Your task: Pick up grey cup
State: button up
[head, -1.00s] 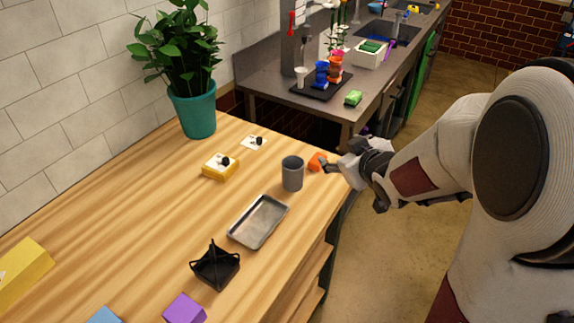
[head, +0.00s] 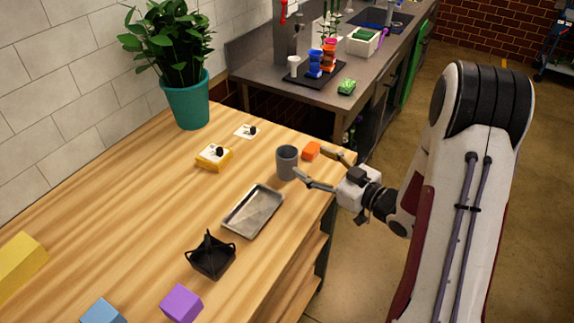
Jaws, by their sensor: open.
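The grey cup (head: 287,163) stands upright on the wooden table, near its right edge, in the head view. My gripper (head: 312,164) is at the right of the cup with its two fingers spread apart. The near fingertip reaches close to the lower right side of the cup; I cannot tell whether it touches. Nothing is held between the fingers.
A metal tray (head: 253,211) lies in front of the cup, with a black basket (head: 211,256) nearer. A yellow block (head: 213,157) with a white top is to the left. A potted plant (head: 187,105) stands at the back. Purple (head: 181,302) and blue (head: 103,311) blocks are at the front.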

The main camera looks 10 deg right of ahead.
aim_at(296, 162)
jog(key=shift+s+a+f+t+y, duration=0.1)
jog(key=shift+s+f+t+y, duration=0.1)
jog(key=shift+s+y, duration=0.3)
jog(key=shift+s+a+f+t+y, duration=0.1)
jog(key=shift+s+f+t+y, duration=0.1)
jog(key=shift+s+y, duration=0.25)
jog(key=shift+w+a, duration=0.1)
jog(key=shift+w, duration=0.05)
jog(key=shift+x, duration=1.2)
jog(key=shift+w+a, duration=0.1)
jog(key=shift+f+x, duration=0.2)
jog(key=shift+x, duration=1)
jog(key=shift+f+x, duration=0.2)
jog(key=shift+x, duration=1.05)
jog(key=c, duration=1.3)
